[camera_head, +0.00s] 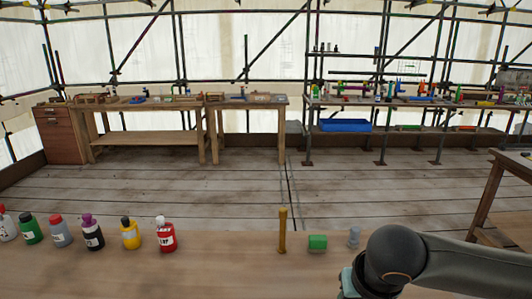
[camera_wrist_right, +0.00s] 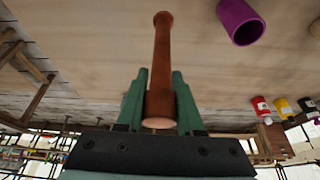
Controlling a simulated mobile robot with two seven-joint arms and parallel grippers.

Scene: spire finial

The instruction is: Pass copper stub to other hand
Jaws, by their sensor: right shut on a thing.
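The copper stub (camera_wrist_right: 162,55) is a reddish-brown turned piece with a narrow shaft, a small knob at its far end and a wider pale end face near the palm. In the right wrist view my right gripper (camera_wrist_right: 159,78) is shut on it, with a green finger on each side of its wider end. In the head view my right arm comes in from the lower right, and the gripper's fingers and the stub are out of that picture. My left gripper is in neither view.
On the near bench (camera_head: 220,270) stand several bottles, including a red one (camera_head: 166,238), at left. A purple cylinder (camera_wrist_right: 241,20) shows in the wrist view.

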